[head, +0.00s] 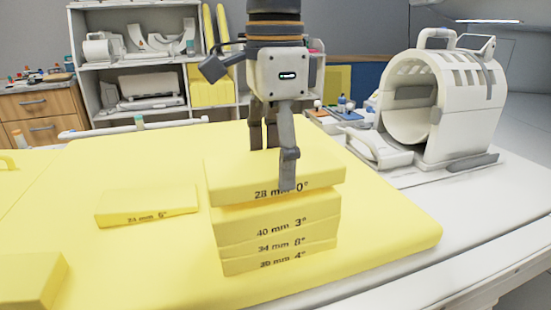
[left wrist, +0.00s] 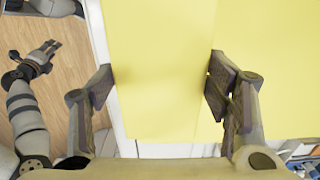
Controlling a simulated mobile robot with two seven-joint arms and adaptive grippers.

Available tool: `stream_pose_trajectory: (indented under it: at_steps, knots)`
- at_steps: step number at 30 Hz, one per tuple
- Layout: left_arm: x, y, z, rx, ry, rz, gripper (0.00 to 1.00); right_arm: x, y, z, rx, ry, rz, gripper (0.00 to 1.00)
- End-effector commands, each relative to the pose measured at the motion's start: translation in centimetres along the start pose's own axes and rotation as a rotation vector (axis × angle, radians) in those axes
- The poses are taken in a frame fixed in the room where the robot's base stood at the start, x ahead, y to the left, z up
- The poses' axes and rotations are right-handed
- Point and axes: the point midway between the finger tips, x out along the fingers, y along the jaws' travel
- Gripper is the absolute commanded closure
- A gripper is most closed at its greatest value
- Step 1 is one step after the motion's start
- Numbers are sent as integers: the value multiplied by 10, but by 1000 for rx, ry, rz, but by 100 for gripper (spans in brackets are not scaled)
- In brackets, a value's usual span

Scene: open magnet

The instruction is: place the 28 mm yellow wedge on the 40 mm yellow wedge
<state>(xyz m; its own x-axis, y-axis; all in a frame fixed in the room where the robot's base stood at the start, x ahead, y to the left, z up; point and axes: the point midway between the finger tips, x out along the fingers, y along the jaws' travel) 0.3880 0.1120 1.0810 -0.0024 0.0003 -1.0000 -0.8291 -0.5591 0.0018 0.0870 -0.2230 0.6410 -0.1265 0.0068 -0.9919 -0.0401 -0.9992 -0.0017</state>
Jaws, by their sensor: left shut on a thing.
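The 28 mm yellow wedge (head: 235,188) is on top of a stack, directly over the 40 mm yellow wedge (head: 270,228), and sticks out a little past it at the front. I cannot tell whether the two touch fully. My left gripper (head: 280,165) comes down from above and is shut on the 28 mm wedge, one finger at its front face. In the left wrist view its fingers (left wrist: 163,90) flank a yellow slab. In that view, my right gripper (left wrist: 45,55) hangs at the left, small, over a wooden floor.
Under the 40 mm wedge lie two more yellow wedges, 34 mm (head: 245,249) and a lower one (head: 245,266). Another wedge (head: 150,205) lies left on the yellow mat (head: 385,240). A white scanner model (head: 455,120) stands at the right. The mat's right front is clear.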

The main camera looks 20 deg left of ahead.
Motion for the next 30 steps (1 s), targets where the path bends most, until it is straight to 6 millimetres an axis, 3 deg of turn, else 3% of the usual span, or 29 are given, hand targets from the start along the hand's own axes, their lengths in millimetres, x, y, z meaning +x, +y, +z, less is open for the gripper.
stream_pose_trajectory:
  at_steps: [19,20,22,30]
  knots:
    - [17,0,0,-2,2,-3,47,-1,0,-1,0,3,0,60]
    - [17,0,0,-2,3,-3,25,-1,0,-1,0,3,0,60]
    - [17,0,0,-2,3,-2,10,-1,0,-1,0,3,0,60]
    - [17,0,0,-2,3,-2,10,-1,0,-1,0,3,0,60]
